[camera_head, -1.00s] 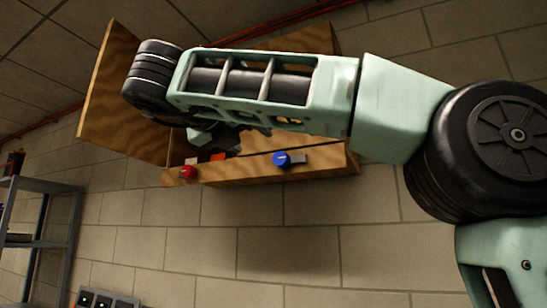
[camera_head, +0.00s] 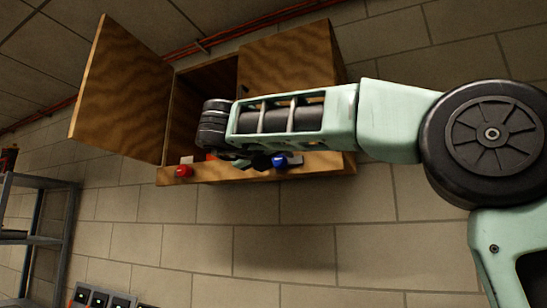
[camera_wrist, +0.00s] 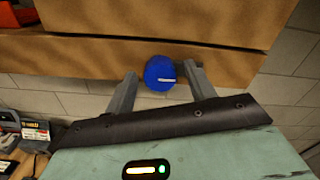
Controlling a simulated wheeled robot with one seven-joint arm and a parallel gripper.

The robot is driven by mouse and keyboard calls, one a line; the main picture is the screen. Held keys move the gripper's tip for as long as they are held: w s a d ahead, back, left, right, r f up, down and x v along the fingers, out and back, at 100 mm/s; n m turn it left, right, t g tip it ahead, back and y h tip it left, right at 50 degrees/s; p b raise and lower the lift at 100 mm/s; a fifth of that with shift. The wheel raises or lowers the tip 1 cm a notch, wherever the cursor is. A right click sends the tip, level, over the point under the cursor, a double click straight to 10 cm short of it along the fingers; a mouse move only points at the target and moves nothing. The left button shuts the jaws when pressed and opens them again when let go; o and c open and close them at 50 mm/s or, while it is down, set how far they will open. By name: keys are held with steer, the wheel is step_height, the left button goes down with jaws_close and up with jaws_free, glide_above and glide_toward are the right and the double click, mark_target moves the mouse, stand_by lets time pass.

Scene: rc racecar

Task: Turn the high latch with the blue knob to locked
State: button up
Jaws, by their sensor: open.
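The blue knob (camera_head: 280,161) sits on the front of the lower wooden edge of a wall cabinet, with a small grey latch piece (camera_head: 296,159) to its right. In the wrist view the blue knob (camera_wrist: 160,75) shows a short pale mark on its face. My gripper (camera_wrist: 160,69) is open, with one finger on each side of the knob in that view. Whether either finger touches it I cannot tell. In the head view my gripper (camera_head: 262,161) is just left of the knob and partly hidden by my arm.
The wooden cabinet (camera_head: 290,60) has its left door (camera_head: 120,90) swung open and its right door closed. A red knob (camera_head: 184,171) is on the same edge, to the left. A metal shelf (camera_head: 45,240) stands at far left.

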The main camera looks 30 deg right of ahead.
steer(key=c, duration=1)
steer(key=shift+n+p, duration=3.3)
steer(key=shift+n, duration=5.7)
steer(key=shift+f, duration=0.1)
